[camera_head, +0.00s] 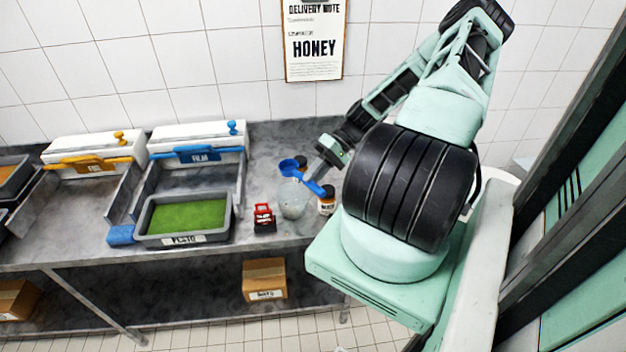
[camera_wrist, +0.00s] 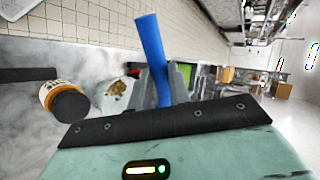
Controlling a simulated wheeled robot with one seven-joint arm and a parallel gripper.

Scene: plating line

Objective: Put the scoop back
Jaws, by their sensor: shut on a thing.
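A blue scoop (camera_head: 289,168) shows in the head view, its round bowl at upper left and its handle running down to the right. My gripper (camera_head: 315,174) is shut on the handle, above the right part of the counter. In the wrist view the blue scoop handle (camera_wrist: 151,45) stands up between the two grey fingers (camera_wrist: 165,85). A blue block (camera_head: 121,235) sits at the left front corner of the pesto tub (camera_head: 228,216).
A black-capped bottle (camera_head: 327,204) stands right of the jar; a black-capped bottle (camera_wrist: 66,100) shows in the wrist view. A red-and-black item (camera_head: 264,219) stands left of the jar. Bins labelled film (camera_head: 197,137) and another (camera_head: 90,147) stand along the wall. Counter (camera_head: 262,180) behind the red item is bare.

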